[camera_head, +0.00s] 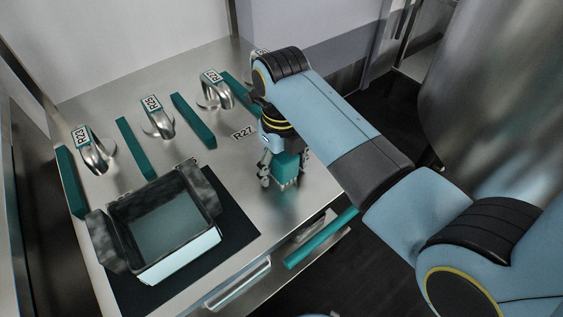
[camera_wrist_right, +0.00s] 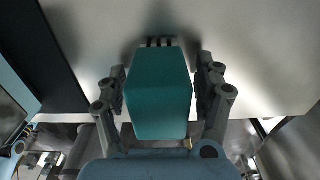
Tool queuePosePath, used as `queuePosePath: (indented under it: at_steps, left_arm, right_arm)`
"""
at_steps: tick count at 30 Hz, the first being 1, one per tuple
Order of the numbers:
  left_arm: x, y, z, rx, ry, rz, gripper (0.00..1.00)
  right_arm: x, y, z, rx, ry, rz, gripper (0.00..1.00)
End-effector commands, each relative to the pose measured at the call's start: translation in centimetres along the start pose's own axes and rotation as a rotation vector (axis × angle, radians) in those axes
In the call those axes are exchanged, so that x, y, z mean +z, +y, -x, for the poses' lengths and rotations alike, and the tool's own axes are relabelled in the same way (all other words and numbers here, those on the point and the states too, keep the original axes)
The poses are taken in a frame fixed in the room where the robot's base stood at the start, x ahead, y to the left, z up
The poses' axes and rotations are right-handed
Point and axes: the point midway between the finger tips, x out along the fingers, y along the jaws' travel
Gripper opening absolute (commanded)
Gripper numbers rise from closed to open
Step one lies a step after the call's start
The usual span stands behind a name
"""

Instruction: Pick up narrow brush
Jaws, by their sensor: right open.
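The narrow brush (camera_head: 287,167) is a teal block with dark bristles on its lower end, at the right part of the metal table. It also shows in the right wrist view (camera_wrist_right: 159,92), in the middle of the picture. My right gripper (camera_head: 284,174) is over the brush from above, with its fingers (camera_wrist_right: 162,88) on either side of the block. The fingers are open, and a narrow gap shows beside the block in the wrist view. My arm hides part of the brush's top in the head view. My left gripper is not in view.
A dark-walled tray (camera_head: 178,272) sits on a black mat (camera_head: 240,222) at the front left. Curved metal fittings with number tags (camera_head: 157,122) and teal bars (camera_head: 193,120) line the back. A teal bar (camera_head: 320,238) runs below the table's front edge.

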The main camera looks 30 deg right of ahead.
Motion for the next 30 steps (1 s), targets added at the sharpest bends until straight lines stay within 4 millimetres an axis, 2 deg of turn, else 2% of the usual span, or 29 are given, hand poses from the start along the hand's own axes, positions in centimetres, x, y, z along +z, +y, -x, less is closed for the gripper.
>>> queuePosePath:
  at_steps: [2, 16, 25, 30]
  left_arm:
    - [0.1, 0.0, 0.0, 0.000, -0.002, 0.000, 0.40]
    - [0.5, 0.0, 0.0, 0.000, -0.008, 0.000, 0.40]
    - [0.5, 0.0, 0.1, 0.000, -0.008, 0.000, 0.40]
    - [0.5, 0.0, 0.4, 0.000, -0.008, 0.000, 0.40]
  right_arm:
    - [0.0, 0.0, 0.1, 0.000, 0.000, 0.000, 0.69]
    - [0.0, 0.0, 0.1, 0.000, 0.000, 0.000, 0.08]
    - [0.0, 0.0, 0.3, 0.000, -0.001, 0.000, 0.06]
    - [0.1, 0.0, 1.6, 0.001, -0.002, 0.000, 0.06]
